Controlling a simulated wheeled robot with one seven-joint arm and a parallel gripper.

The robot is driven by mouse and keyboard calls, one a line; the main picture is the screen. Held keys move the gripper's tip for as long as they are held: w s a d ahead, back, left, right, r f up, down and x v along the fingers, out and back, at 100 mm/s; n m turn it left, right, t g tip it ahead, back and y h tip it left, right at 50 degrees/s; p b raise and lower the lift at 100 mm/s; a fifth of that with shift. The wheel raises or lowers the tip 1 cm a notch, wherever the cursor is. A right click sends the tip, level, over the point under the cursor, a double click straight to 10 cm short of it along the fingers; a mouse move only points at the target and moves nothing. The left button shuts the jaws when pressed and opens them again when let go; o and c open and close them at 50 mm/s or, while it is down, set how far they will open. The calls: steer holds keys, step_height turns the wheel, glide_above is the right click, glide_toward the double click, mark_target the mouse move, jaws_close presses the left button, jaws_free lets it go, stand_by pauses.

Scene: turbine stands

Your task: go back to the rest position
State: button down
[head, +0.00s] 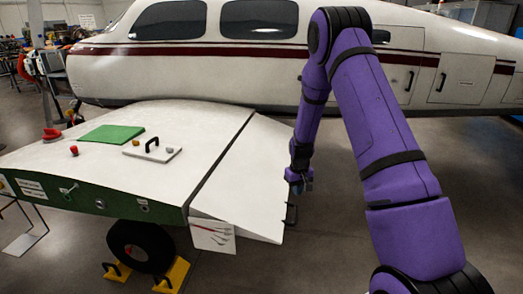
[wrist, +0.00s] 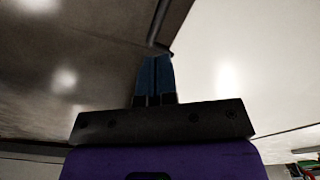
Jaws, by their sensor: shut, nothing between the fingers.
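My purple arm reaches forward in the head view. My gripper (head: 299,188) is low beside the right edge of the white wing flap (head: 237,185). In the wrist view, the blue fingers of my gripper (wrist: 157,68) are together with nothing between them. A black handle (head: 291,214) on the flap's outer edge is just below the gripper in the head view. A dark bar (wrist: 158,22) lies just beyond the fingertips in the wrist view; whether they touch it cannot be told.
The white wing (head: 110,185) carries a green mat (head: 112,134), a small plate with a handle (head: 152,151) and red items. Yellow chocks (head: 175,274) flank the wheel (head: 140,245). The aircraft fuselage (head: 235,75) spans the back. Floor right of the flap is clear.

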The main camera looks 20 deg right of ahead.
stand_by(0.3)
steer(key=s+a+r+t, duration=0.1)
steer(key=s+a+r, duration=0.2)
steer(key=r, duration=0.6)
steer(key=s+a+r+t, duration=0.1)
steer(key=s+a+r, duration=0.15)
steer(key=r, duration=0.75)
steer(key=s+a+r, duration=0.3)
steer(key=r, duration=0.6)
steer(key=s+a+r+t, duration=0.1)
steer(key=s+r, duration=0.3)
steer(key=s, duration=0.4)
steer(key=s+a+r+t, duration=0.1)
steer(key=s+a+r, duration=0.2)
steer(key=s, duration=0.6)
steer(key=s+a+r+t, duration=0.1)
steer(key=s+a+r, duration=0.1)
steer(key=s+r, duration=0.3)
steer(key=s, duration=0.4)
steer(key=shift+r+n, duration=0.4)
